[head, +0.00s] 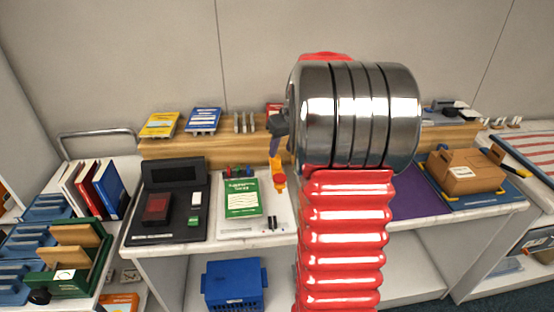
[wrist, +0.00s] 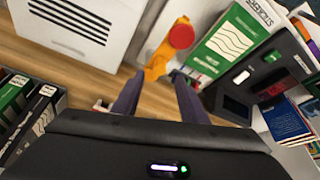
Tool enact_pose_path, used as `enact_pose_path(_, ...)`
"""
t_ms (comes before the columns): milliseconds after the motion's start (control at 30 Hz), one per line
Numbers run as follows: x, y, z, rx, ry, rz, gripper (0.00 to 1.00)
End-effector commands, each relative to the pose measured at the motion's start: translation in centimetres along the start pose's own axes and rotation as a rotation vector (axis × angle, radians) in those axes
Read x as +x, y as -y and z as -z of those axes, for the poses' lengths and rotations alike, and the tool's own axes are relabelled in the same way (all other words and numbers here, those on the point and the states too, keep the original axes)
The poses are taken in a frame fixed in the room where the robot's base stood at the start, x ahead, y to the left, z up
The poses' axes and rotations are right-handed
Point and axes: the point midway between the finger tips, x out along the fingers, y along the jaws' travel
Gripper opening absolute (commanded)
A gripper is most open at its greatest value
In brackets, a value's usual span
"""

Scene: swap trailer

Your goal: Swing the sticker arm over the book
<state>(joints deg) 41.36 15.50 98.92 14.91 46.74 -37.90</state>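The sticker arm (head: 278,176), orange, stands at the right of the green book (head: 243,200) in the head view. The book lies on a white board and the arm appears beside it, not over it. In the wrist view the sticker arm (wrist: 158,62) is yellow-orange with a red round end (wrist: 181,36), and the green book (wrist: 222,48) is to its right. My gripper (head: 274,156) is above and behind the sticker arm. Contact with the arm cannot be told.
A black device (head: 165,200) with a red pad lies left of the book. A wooden ledge (head: 195,144) holding yellow and blue books runs behind. A cardboard box (head: 466,172) stands at right, and a blue crate (head: 234,282) below. My red arm hides the counter's middle.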

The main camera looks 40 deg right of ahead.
Motion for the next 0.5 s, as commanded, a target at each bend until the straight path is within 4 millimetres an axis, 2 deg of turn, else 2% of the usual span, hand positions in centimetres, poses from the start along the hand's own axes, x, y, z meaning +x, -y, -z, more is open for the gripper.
enact_pose_path(300,4.9,0.1,-0.1,0.000,0.003,0.001,0.39)
enact_pose_path(500,6.5,0.0,-0.1,0.000,0.002,-0.001,0.39)
